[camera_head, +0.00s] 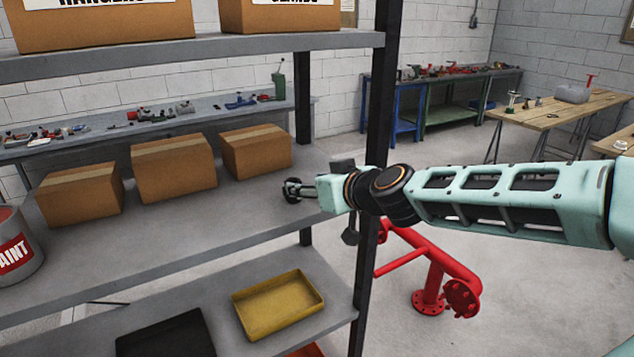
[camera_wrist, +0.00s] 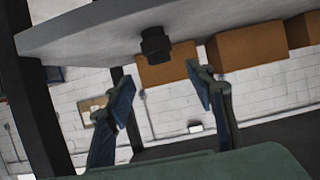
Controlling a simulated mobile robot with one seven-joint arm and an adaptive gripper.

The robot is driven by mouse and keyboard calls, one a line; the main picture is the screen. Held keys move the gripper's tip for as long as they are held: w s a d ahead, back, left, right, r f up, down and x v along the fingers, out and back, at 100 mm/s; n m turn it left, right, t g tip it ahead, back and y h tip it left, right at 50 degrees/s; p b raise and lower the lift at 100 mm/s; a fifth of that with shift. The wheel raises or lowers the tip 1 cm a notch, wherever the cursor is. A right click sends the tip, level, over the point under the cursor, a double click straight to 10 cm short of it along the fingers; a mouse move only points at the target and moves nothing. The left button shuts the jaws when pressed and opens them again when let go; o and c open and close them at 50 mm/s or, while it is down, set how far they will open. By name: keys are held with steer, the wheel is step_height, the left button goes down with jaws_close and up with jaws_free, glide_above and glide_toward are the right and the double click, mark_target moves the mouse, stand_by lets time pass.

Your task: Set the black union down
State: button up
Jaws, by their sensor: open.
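The black union (camera_wrist: 155,45) rests on the grey middle shelf board (camera_wrist: 90,32) in the wrist view, which shows the scene upside down. It sits just beyond my fingertips, with a gap between them and it. My gripper (camera_wrist: 162,82) is open, its two blue-padded fingers wide apart with nothing between them. In the head view my gripper (camera_head: 308,191) reaches in over the right end of the middle shelf board (camera_head: 235,212). The small dark union (camera_head: 291,189) shows at its tip, where union and fingers are hard to tell apart.
Cardboard boxes (camera_head: 173,168) stand along the back of the middle shelf, and a paint can (camera_head: 17,248) at its left. A black rack post (camera_head: 377,130) rises close beside my wrist. A yellow tray (camera_head: 277,304) lies on the lower shelf. The shelf's front middle is clear.

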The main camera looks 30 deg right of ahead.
steer(key=shift+p+v, duration=0.3)
steer(key=shift+v, duration=1.25)
steer(key=shift+d, duration=0.1)
